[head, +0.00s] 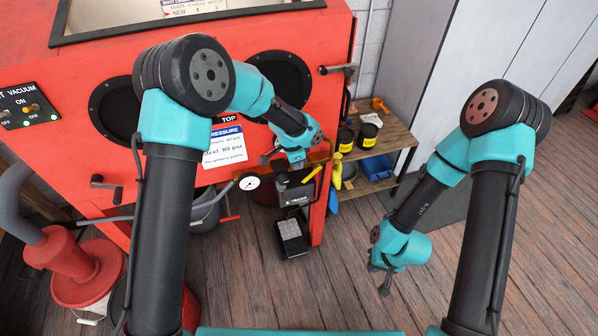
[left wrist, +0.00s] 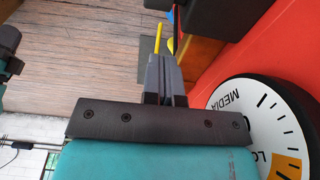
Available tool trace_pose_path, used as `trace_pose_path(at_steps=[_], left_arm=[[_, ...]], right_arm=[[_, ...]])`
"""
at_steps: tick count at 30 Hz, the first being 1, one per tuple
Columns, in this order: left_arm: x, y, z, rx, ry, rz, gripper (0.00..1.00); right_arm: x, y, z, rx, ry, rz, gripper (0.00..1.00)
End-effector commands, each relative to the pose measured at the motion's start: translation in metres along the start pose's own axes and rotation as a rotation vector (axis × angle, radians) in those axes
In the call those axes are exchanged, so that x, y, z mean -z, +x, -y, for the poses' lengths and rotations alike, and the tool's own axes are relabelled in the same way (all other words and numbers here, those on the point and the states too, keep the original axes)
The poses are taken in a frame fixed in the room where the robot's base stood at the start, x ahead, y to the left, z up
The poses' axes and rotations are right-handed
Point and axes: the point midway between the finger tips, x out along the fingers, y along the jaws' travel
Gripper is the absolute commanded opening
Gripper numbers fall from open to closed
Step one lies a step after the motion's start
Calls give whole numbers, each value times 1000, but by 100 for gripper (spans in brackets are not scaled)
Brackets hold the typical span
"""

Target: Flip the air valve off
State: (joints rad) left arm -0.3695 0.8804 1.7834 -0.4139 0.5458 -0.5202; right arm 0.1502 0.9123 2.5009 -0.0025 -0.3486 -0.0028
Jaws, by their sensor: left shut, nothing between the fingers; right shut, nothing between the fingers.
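The air valve's yellow lever (head: 312,174) sticks up at a slant beside a dark regulator block (head: 296,194) on the red cabinet's front corner. My left gripper (head: 297,164) is shut and empty, just left of the lever in the head view. My right gripper (head: 383,284) is shut and empty, hanging over open floor.
A round gauge (head: 249,182) sits left of the block and fills the right of the left wrist view (left wrist: 240,105). A foot pedal (head: 292,236) stands below. A wooden shelf (head: 392,134) with cans and a blue bin (head: 376,168) stands right.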

Motion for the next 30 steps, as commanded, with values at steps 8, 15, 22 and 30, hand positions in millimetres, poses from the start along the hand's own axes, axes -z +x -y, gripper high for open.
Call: trace_pose_path(at_steps=[8, 15, 22, 30], left_arm=[[1, -56, 0, 3, 0, -3, 0], [0, -92, 0, 1, 0, -1, 0], [0, -102, 0, -1, 1, 0, 0], [0, -102, 0, 0, 1, 1, 0]], right_arm=[[0, 0, 0, 0, 0, 0, 0], [0, 0, 0, 0, 0, 0, 0], [0, 0, 0, 0, 0, 0, 0], [0, 0, 0, 0, 0, 0, 0]])
